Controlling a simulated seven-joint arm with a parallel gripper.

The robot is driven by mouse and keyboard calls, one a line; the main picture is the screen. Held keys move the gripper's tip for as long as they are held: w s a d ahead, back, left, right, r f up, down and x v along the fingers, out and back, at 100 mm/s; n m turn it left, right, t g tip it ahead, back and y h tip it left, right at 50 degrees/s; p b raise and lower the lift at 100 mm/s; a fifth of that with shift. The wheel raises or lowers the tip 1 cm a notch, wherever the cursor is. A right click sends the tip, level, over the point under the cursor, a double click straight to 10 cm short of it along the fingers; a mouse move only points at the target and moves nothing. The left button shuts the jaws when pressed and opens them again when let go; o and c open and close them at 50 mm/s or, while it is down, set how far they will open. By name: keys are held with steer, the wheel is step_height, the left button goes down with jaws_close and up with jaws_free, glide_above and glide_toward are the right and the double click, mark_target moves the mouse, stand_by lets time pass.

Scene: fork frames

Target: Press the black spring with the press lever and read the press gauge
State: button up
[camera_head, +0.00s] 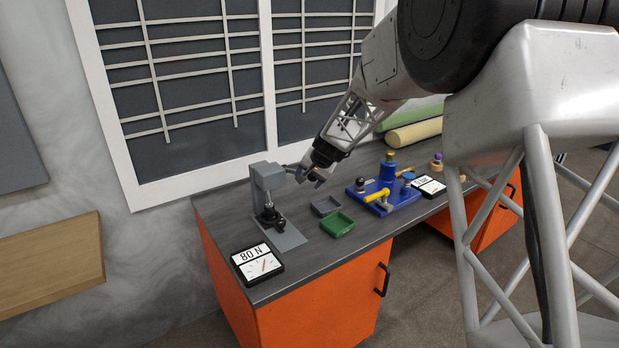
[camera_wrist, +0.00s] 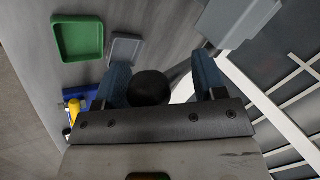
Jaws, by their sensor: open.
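The grey press (camera_head: 266,180) stands at the left end of the bench. Black parts, apparently including the black spring (camera_head: 268,216), sit on its base under the head; the detail is too small to separate. The press lever (camera_head: 292,168) sticks out from the head toward my gripper (camera_head: 314,178). In the wrist view my gripper (camera_wrist: 163,75) is open, with a dark round knob (camera_wrist: 150,88) between its blue fingers. I cannot tell whether they touch it.
A grey tray (camera_head: 325,206) and a green tray (camera_head: 338,224) sit right of the press. A blue fixture (camera_head: 405,196) with yellow parts and a second gauge (camera_head: 430,187) are farther right. Rolls (camera_head: 413,134) lie behind. The bench's front left is mostly clear.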

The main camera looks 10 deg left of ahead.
steer(key=shift+r, duration=0.1)
steer(key=v, duration=0.7)
steer(key=shift+d+r, duration=0.2)
steer(key=shift+r, duration=0.05)
steer(key=shift+s, duration=0.1)
